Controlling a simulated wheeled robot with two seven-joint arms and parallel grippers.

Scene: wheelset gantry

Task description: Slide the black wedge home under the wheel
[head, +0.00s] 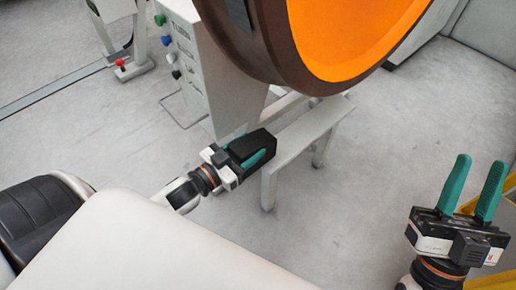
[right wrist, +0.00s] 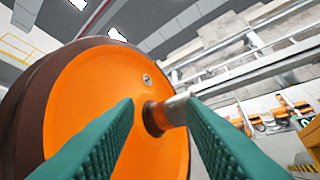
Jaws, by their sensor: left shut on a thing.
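The big wheel (head: 290,50) has a brown rim and an orange face and fills the top of the head view. It also shows in the right wrist view (right wrist: 70,100), with a metal axle (right wrist: 172,112) at its hub. My left gripper (head: 254,152) is shut on the black wedge (head: 262,146), just below the wheel's rim and over the near end of a grey rail stand. Whether the wedge touches the rail or the wheel I cannot tell. My right gripper (head: 472,190) is open and empty at the right, its teal fingers pointing up.
The grey rail stand (head: 310,125) on legs runs under the wheel. A light control box (head: 187,55) with coloured buttons stands behind my left gripper. A red button (head: 120,63) is at the far left. Yellow framing (head: 490,210) is beside my right gripper. Grey floor lies open between the arms.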

